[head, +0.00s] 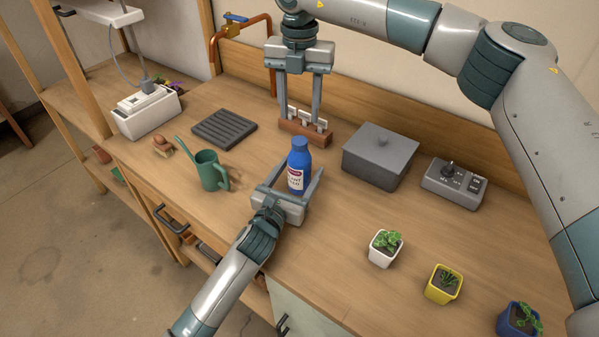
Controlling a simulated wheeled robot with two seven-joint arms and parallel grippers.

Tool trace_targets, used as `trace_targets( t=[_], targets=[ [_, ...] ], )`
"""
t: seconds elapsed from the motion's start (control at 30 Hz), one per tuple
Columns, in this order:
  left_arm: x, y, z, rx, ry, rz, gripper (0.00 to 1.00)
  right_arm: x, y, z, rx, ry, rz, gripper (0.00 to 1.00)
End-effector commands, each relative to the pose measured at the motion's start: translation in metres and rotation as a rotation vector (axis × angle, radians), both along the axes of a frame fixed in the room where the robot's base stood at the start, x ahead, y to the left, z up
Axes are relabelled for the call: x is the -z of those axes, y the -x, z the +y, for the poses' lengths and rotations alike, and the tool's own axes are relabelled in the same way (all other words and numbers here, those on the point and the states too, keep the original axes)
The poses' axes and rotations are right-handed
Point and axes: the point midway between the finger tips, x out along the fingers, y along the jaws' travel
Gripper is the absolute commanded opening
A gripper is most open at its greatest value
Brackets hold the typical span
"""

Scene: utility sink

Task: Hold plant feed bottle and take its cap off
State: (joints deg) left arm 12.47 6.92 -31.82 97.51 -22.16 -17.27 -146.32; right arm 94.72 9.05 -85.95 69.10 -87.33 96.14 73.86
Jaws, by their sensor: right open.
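The plant feed bottle (296,182) is blue with a white and red label. It stands upright on the wooden bench with its blue cap (299,144) on top. My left gripper (298,170) is low over the bench, its fingers on either side of the bottle. Gaps show between fingers and bottle, so it looks open around it. My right gripper (301,114) points down, open and empty, behind the bottle in the picture and apart from the cap. Its fingertips show in front of a brown rack.
The brown rack (305,137) holds white tags. A green watering can (209,172) and dark tray (224,128) stand left. A grey lidded box (379,157) and control box (453,186) stand right. Potted plants (384,248) line the front right. Bench between is clear.

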Motion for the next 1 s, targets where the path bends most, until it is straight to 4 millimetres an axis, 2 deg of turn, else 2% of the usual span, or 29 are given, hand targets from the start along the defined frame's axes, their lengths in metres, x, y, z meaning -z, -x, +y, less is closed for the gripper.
trace_targets(
  t=[0.03,0.2,0.33,0.67,0.87,1.0],
  targets=[
    [0.0000,0.0001,0.0001,0.000,0.000,0.000,0.70,0.0000,0.0000,0.0001,0.000,0.000,0.000,0.45],
    [0.0001,0.0002,0.0002,0.000,0.000,0.000,0.29,0.0000,0.0000,0.0001,0.000,0.000,0.000,0.45],
    [0.0001,0.0002,0.0002,0.000,0.000,0.000,0.00,0.0000,0.0000,0.0000,0.000,0.000,0.000,0.45],
    [0.0002,0.0004,0.0002,0.000,0.000,0.000,0.00,0.0000,0.0001,0.0006,0.100,-0.001,0.000,0.45],
    [0.0003,0.0005,0.0002,0.000,0.000,0.001,0.00,0.0002,0.0006,0.0011,0.313,0.000,0.001,0.45],
    [0.0003,0.0005,0.0002,0.000,0.000,0.001,0.00,0.0005,0.0006,0.0015,0.516,-0.001,0.001,0.45]
  ],
)
